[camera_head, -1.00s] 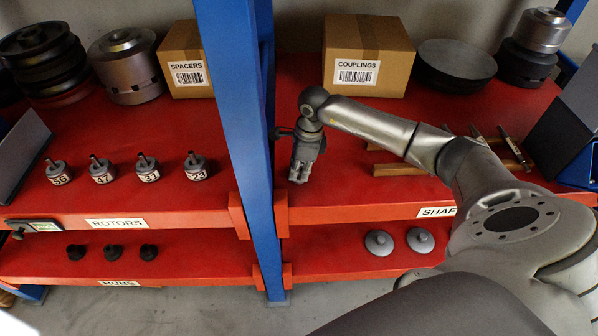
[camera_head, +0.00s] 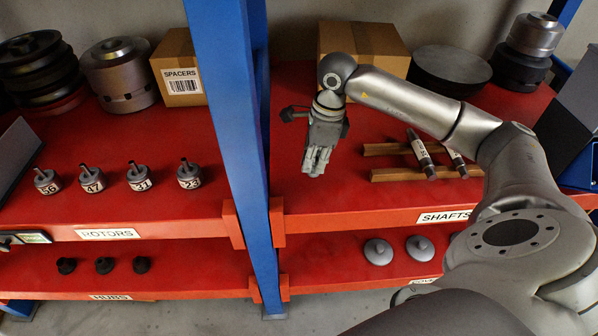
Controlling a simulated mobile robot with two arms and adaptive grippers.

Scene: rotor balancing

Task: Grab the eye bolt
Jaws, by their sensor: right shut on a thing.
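I cannot make out an eye bolt as a separate thing in the head view. My right gripper (camera_head: 317,162) hangs fingers down over the upper red shelf, just right of the blue post. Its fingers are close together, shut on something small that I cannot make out. My left gripper is not in view.
Blue post (camera_head: 226,110) divides the red shelves. Rotors (camera_head: 138,177) stand left of it, black hubs (camera_head: 104,265) below. Right of the gripper, shafts (camera_head: 421,154) rest on wooden rails (camera_head: 398,174). The couplings box (camera_head: 385,40) stands behind. Bare shelf surrounds the gripper.

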